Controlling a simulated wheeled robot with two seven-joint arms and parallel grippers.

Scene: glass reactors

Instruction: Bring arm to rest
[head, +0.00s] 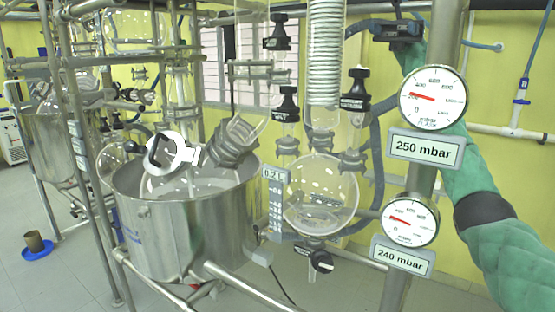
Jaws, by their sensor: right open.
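My right arm comes in from the right edge in a green sleeve and reaches up behind the upper pressure gauge (433,97). My right gripper (398,30) is dark and sits at the top, right of the coiled glass condenser (326,50). It is open, and I see nothing held in it. A dark blue hose passes close to it; I cannot tell whether they touch. The gauge and its post hide part of my forearm. My left gripper is not in view.
A lower gauge (409,222) with a 240 mbar label is on the same post; the upper label reads 250 mbar. A round glass flask (320,195) hangs left of it. A steel vessel (190,235) stands in the metal frame. Open floor shows at the lower left.

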